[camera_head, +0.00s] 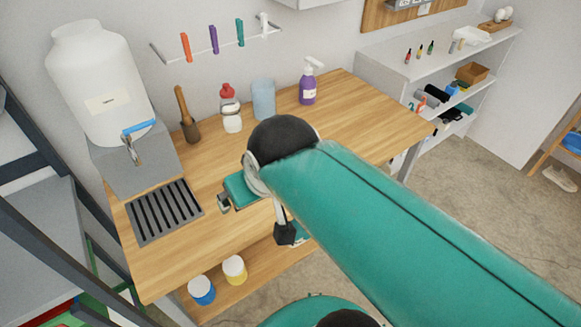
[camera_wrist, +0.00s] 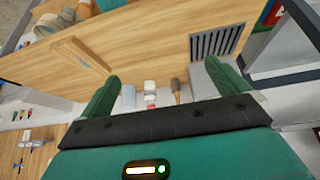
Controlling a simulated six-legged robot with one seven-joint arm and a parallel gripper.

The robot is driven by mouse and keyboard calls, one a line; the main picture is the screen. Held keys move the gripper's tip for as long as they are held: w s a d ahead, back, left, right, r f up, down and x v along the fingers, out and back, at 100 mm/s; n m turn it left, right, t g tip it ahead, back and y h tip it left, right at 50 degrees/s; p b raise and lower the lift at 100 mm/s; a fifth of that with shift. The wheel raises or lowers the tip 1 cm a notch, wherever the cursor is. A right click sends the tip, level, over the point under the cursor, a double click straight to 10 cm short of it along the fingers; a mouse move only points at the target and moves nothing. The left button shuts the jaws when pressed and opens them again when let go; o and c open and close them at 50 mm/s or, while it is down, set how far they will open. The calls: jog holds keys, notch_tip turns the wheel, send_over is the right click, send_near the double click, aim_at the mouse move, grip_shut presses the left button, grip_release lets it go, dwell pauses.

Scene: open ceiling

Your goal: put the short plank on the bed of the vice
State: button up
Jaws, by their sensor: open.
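In the wrist view a light wooden plank (camera_wrist: 82,56) lies on the bench top, left of my gripper's fingers and apart from them. I cannot tell its true length. My gripper (camera_wrist: 160,80) is open, with its two green fingers wide apart and nothing between them. In the head view my arm covers the middle and front of the bench, and the plank does not show there. A teal part with a grey end shows beside my arm over the bench; I cannot tell whether it is mine or the vice. I cannot make out the vice's bed in either view.
The wooden bench (camera_head: 350,100) holds a slotted drip tray (camera_head: 165,212), a large white water container (camera_head: 98,85), a mallet (camera_head: 188,118), a red-capped bottle (camera_head: 230,112), a blue cup (camera_head: 263,98) and a purple spray bottle (camera_head: 308,86). The bench's right part is clear.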

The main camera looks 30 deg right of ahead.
jog(key=w+d+f+m+t+h, duration=0.1)
jog(key=w+d+f+t+h, duration=0.15)
jog(key=w+d, duration=0.65)
jog(key=w+d+f+m+t+h, duration=0.1)
jog(key=w+d+t+h, duration=0.15)
jog(key=d, duration=1.35)
jog(key=s+d+f+n+t+y, duration=0.1)
jog(key=s+d+f+y, duration=0.2)
jog(key=f, duration=0.3)
jog(key=s+d+f+n+y, duration=0.2)
jog(key=s+f+y, duration=0.1)
jog(key=f, duration=0.4)
jog(key=x, duration=0.9)
jog(key=r+x, duration=0.1)
jog(key=x, duration=0.3)
jog(key=shift+w+d, duration=0.35)
jog(key=shift+w, duration=0.15)
jog(key=c, duration=1.1)
jog(key=shift+c, duration=0.3)
jog(key=shift+r, duration=0.1)
